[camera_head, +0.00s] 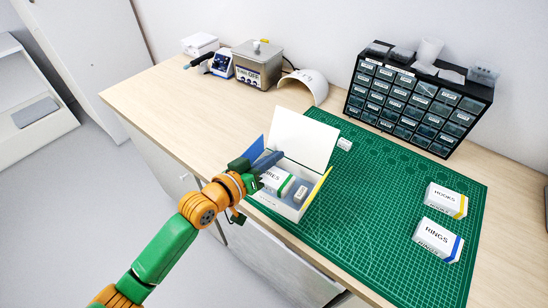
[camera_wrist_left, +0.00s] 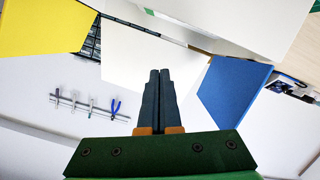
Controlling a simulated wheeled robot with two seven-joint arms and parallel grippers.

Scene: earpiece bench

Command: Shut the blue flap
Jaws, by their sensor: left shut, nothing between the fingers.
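A white open box (camera_head: 272,209) stands at the left edge of the green mat. Its blue flap (camera_head: 253,150) stands up on the left side, partly hidden behind my left gripper. In the left wrist view the blue flap (camera_wrist_left: 234,90) is right of the fingers, with a visible gap in the picture. The yellow flap (camera_head: 320,184) stands out on the box's right side and shows in the left wrist view (camera_wrist_left: 42,26). The white lid (camera_head: 302,138) stands up at the back. My left gripper (camera_head: 276,156) is shut and empty, over the box's left part. My right gripper is not in view.
The box holds a green-striped carton (camera_head: 272,180) and a small white item (camera_head: 300,194). The HOOKS carton (camera_head: 441,198) and RINGS carton (camera_head: 434,238) lie right on the green mat (camera_head: 375,215). A drawer cabinet (camera_head: 412,105) stands behind. The mat's middle is clear.

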